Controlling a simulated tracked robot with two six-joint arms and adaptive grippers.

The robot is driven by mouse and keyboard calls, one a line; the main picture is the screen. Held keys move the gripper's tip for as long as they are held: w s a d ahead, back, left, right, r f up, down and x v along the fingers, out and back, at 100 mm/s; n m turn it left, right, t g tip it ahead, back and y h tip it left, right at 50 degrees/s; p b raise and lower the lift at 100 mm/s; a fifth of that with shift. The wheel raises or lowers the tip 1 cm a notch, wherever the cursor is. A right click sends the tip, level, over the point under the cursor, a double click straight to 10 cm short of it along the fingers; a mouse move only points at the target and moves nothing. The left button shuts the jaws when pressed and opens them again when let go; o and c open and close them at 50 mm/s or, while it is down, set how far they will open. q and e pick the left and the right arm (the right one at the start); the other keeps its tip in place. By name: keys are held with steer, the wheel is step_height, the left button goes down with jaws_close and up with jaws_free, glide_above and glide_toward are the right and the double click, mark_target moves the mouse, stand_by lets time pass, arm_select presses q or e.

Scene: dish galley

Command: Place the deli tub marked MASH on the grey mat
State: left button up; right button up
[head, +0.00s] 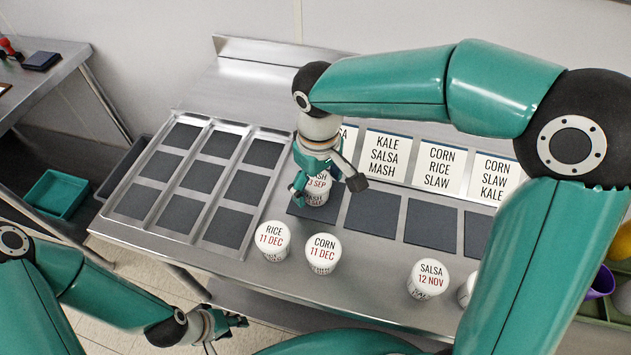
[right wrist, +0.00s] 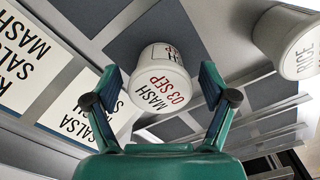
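The white deli tub marked MASH, 03 SEP (head: 317,198) stands upright on the leftmost dark grey mat (head: 298,209) of the row on the steel counter. In the right wrist view the tub (right wrist: 160,75) shows between my spread fingers, with a clear gap to the right-hand finger. My right gripper (head: 327,186) is open around the tub in the head view and hides part of its lid. My left gripper (head: 230,325) is low at the left, in front of the counter and away from the tubs; its fingers are too small to read.
Tubs marked RICE (head: 273,240), CORN (head: 321,254) and SALSA (head: 428,278) stand near the counter's front. Cards such as KALE SALSA MASH (head: 384,156) stand behind the mats. Another mat (head: 373,215) is empty.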

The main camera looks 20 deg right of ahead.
mark_target(318, 182)
step_height(318, 182, up, 12)
steer(key=shift+r+p, duration=0.15)
steer(key=shift+p, duration=0.3)
stand_by(0.4)
stand_by(0.4)
